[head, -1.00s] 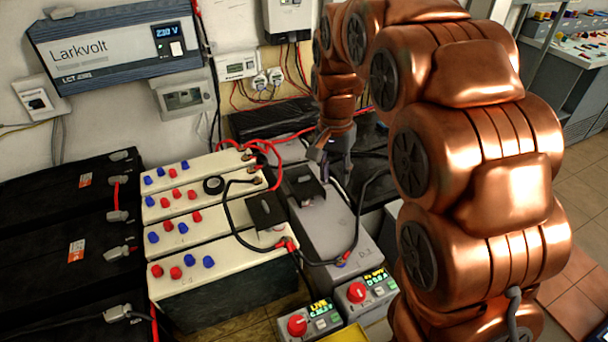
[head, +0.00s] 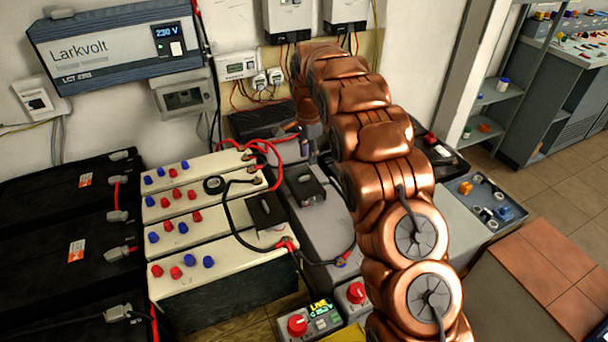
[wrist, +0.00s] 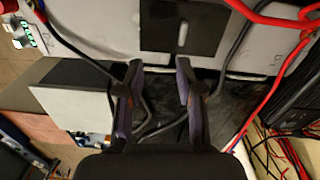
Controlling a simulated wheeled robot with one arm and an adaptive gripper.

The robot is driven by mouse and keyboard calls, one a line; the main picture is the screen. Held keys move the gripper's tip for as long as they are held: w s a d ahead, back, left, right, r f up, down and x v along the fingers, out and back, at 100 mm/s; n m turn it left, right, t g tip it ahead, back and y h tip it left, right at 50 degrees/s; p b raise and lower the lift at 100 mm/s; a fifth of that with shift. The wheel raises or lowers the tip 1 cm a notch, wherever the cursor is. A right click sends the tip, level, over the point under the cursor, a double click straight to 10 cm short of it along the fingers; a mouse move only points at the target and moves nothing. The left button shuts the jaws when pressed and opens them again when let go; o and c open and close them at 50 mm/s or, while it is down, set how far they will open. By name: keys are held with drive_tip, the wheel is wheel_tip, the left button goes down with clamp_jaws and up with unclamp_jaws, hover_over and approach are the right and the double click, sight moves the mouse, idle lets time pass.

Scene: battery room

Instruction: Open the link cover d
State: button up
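A black link cover (head: 305,187) with a small grey handle lies flat on the grey battery block (head: 325,225). It also shows in the wrist view (wrist: 208,30), top centre, where it looks closed. A second black cover (head: 265,210) sits on the cream batteries. I cannot read which one is marked d. My gripper (head: 312,155) is just behind the cover on the grey block, partly hidden by my arm. In the wrist view my gripper (wrist: 160,68) has its two fingers apart, with nothing between them, pointing toward the near side of the cover.
Red and black cables (head: 268,150) loop beside the covers. Cream batteries (head: 210,220) with red and blue caps stand left. Boxes with red knobs (head: 297,325) stand in front. A grey bin of parts (head: 487,205) is at right. Open tiled floor lies further right.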

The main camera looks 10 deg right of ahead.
drive_tip(key=m, duration=0.2)
hover_over(304, 177)
wheel_tip(304, 177, down, 4)
drive_tip(key=shift+f, duration=0.15)
drive_tip(key=shift+f+p, duration=1.1)
drive_tip(key=shift+f, duration=2.7)
clamp_jaws()
